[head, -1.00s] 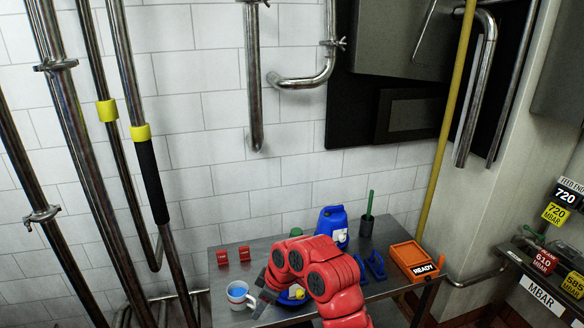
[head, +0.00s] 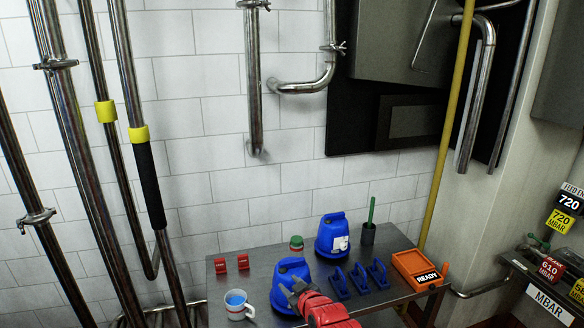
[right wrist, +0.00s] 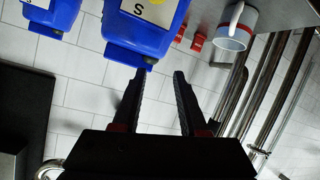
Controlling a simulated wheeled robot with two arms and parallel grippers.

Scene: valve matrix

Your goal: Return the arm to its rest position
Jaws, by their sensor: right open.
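My left gripper is not in view.
A white mug (head: 238,305) stands left of the jug. A second blue jug (head: 331,237), blue clamps (head: 360,278), a green-capped jar (head: 296,243), red blocks (head: 243,261), a dark cup (head: 368,234) and an orange READY tray (head: 412,264) are also on the table. Pipes stand left.

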